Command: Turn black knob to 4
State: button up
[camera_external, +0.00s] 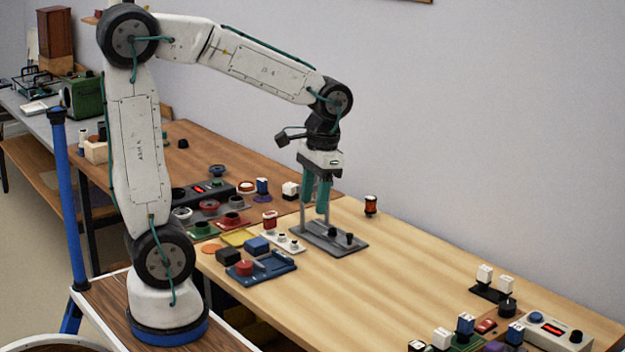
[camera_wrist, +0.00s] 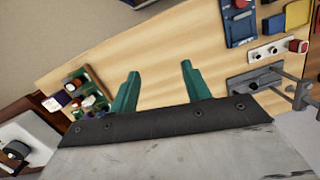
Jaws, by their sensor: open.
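Several black knobs are in view, and I cannot tell which one the task means; no numbers are readable. Another black knob (camera_external: 576,337) is on a white box with a red display (camera_external: 552,329) at the front right. A further black knob (camera_external: 507,307) stands near it. My gripper, also in the wrist view (camera_wrist: 160,69), is open and empty, pointing down, with bare tabletop between its fingers.
A blue tray (camera_external: 262,268) and a small white plate with knobs (camera_external: 282,242) lie left of the grey plate. A dark box with a red display (camera_external: 203,190) stands farther back. Several switches crowd the front right. The middle of the light wooden table (camera_external: 410,270) is clear.

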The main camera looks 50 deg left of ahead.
jog(key=w+d+f+n, duration=0.1)
jog(key=w+d+f, duration=0.2)
jog(key=w+d, duration=0.3)
jog(key=w+d+f, duration=0.3)
jog(key=w+d, duration=0.3)
jog(key=w, duration=0.1)
jog(key=n, duration=0.4)
send_over(508, 304)
jog(key=s+a, duration=0.2)
jog(key=s, duration=0.2)
notch_tip(508, 304, down, 12)
jog(key=shift+a+r, duration=0.1)
jog(key=shift+a, duration=0.05)
jog(key=w+r+n, duration=0.1)
jog(key=w+d+n+t, duration=0.1)
jog(key=w+d+r, duration=0.1)
jog(key=w, duration=0.1)
jog(key=shift+d+r+n+t, duration=0.2)
jog(key=shift+r+n+t, duration=0.1)
jog(key=shift+r+n, duration=0.1)
jog(key=shift+n, duration=0.3)
jog(key=shift+f+n, duration=0.3)
jog(key=shift+f, duration=0.15)
notch_tip(508, 304, down, 7)
jog(key=shift+c, duration=0.3)
